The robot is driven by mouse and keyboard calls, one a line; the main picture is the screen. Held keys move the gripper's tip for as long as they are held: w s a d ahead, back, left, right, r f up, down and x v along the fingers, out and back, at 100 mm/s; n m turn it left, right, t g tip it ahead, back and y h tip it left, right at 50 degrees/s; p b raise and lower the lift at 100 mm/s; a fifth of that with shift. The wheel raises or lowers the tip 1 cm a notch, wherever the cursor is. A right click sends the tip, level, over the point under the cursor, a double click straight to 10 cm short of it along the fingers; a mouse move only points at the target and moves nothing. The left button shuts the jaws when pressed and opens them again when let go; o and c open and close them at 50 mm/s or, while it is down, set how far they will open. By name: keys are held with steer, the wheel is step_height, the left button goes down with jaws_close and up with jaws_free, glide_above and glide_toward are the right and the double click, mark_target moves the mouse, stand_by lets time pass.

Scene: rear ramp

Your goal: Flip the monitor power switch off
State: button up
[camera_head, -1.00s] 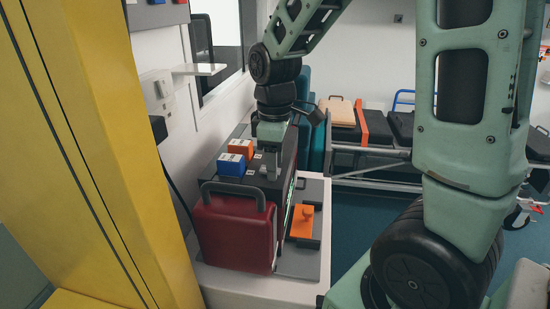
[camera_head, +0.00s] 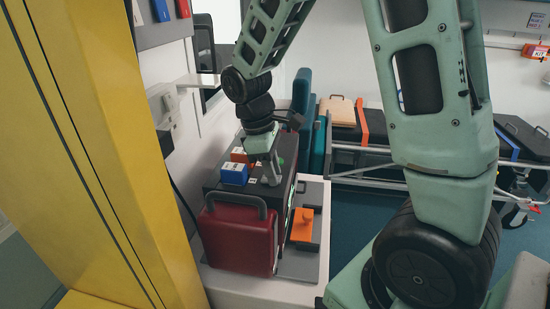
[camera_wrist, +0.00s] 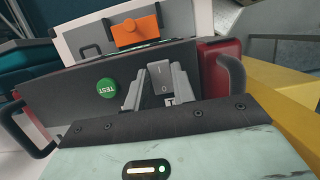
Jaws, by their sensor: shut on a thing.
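The monitor is a dark box with red ends and handles; its red end (camera_head: 240,238) faces me in the head view. Its dark top panel (camera_wrist: 80,72) fills the middle of the wrist view. A grey rocker switch (camera_wrist: 160,75) marked I and O sits on this panel, beside a round green TEST button (camera_wrist: 106,88). My gripper (camera_head: 271,181) points down onto the panel. In the wrist view my gripper (camera_wrist: 160,90) has one finger on each side of the switch and is shut on it. The fingers partly hide the switch's lower part.
A blue block (camera_head: 234,173) and an orange block (camera_head: 239,156) stand on the monitor's top, left of my gripper. An orange-handled piece (camera_head: 302,224) lies on the right. A yellow panel (camera_head: 90,150) stands at the left; a stretcher (camera_head: 365,178) is behind.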

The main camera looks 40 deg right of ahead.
steer(key=shift+w+d+r, duration=0.1)
steer(key=shift+w, duration=0.05)
steer(key=o, duration=1)
steer(key=b+v, duration=0.2)
steer(key=v, duration=1.5)
steer(key=shift+w+r, duration=0.15)
steer(key=shift+w, duration=0.05)
